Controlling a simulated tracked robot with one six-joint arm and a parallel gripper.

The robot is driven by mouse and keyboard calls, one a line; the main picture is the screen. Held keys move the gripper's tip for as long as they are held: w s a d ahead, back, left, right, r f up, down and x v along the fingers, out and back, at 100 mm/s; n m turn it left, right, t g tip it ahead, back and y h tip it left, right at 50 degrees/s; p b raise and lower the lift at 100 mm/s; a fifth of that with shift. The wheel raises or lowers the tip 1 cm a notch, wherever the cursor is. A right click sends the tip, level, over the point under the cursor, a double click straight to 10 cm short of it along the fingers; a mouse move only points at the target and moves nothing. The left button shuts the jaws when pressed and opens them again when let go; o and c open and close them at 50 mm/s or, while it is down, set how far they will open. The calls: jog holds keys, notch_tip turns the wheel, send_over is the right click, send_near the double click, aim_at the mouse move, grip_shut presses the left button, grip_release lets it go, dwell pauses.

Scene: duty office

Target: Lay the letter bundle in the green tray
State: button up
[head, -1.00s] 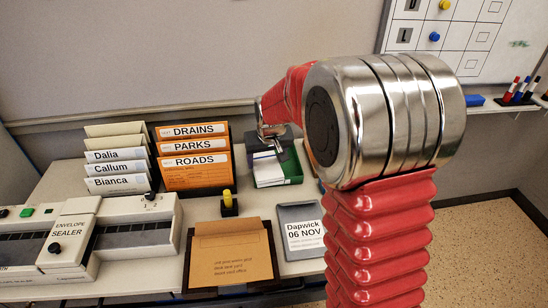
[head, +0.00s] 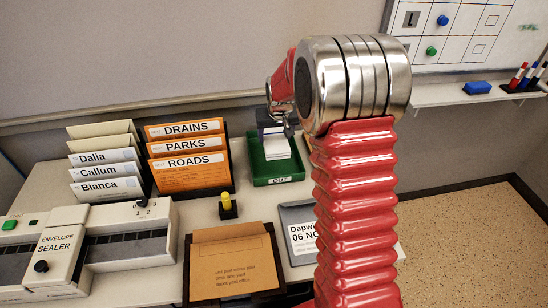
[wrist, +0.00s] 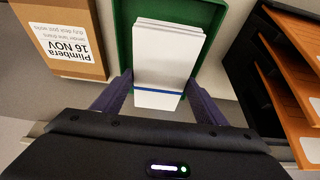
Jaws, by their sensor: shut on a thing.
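The letter bundle (wrist: 167,60) is a stack of white envelopes with a blue band across its near end. My gripper (wrist: 158,86) is shut on it, with one dark purple finger at each side. The green tray (wrist: 124,38) lies beneath the bundle in the wrist view, and the bundle covers part of its floor. In the head view the green tray (head: 262,176), marked OUT, stands at the back of the desk. The white bundle (head: 277,148) shows over it, under my gripper (head: 284,122). I cannot tell whether the bundle touches the tray floor.
An orange file rack (head: 188,165) stands left of the tray. A brown box (wrist: 62,55) marked Plimbera is on the tray's other side. A yellow-knobbed stamp (head: 227,206), a brown envelope (head: 232,265) and a grey Dapwick item (head: 300,235) lie nearer the front.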

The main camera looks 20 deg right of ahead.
aim_at(277, 146)
jog(key=shift+f, duration=3.05)
jog(key=shift+f, duration=0.1)
jog(key=shift+f, duration=1.8)
jog(key=o, duration=1.2)
jog(key=shift+r, duration=0.1)
jog(key=shift+v, duration=5.95)
jog(key=shift+s, duration=0.1)
